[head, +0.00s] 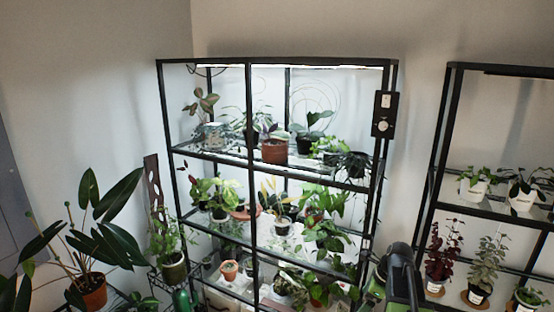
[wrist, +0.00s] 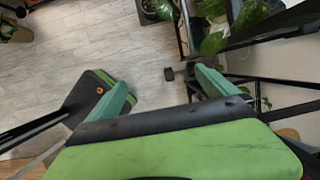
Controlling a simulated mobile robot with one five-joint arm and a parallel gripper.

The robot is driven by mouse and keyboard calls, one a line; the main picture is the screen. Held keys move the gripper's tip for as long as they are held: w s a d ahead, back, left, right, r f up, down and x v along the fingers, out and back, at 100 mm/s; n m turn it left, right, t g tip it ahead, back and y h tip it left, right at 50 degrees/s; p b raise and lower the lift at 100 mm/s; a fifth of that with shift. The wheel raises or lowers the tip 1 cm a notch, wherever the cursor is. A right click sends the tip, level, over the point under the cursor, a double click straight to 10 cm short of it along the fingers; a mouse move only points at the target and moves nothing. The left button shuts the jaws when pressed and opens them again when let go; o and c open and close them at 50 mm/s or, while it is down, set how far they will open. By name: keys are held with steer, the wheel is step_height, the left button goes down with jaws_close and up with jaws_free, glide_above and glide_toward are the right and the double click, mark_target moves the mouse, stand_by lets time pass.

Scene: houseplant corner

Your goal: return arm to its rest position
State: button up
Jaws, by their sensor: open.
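My gripper (wrist: 162,82) shows in the wrist view with its two dull green fingers spread apart. Nothing sits between the fingers, only the pale wood floor (wrist: 80,45) beyond them. In the head view a dark part of my arm (head: 402,268) stands at the lower right, in front of the gap between the two shelf units. The gripper's fingers cannot be made out in the head view.
A black-framed plant shelf (head: 251,180) fills the middle of the head view. A second black shelf (head: 432,175) stands at the right. A large leafy plant in a terracotta pot (head: 92,293) is at the lower left. Leaves (wrist: 213,42) and dark shelf legs are near the right finger.

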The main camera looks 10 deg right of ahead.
steer(key=s+a+f+n+g, duration=0.15)
steer(key=a+n, duration=0.85)
steer(key=a, duration=1)
steer(key=s+a+n+g+h, duration=0.1)
steer(key=s+n, duration=0.4)
steer(key=n, duration=1)
steer(key=shift+s+a+f+h+b, duration=0.2)
steer(key=shift+a+f+h+b, duration=0.15)
steer(key=shift+a+h, duration=0.55)
steer(key=shift+a, duration=0.1)
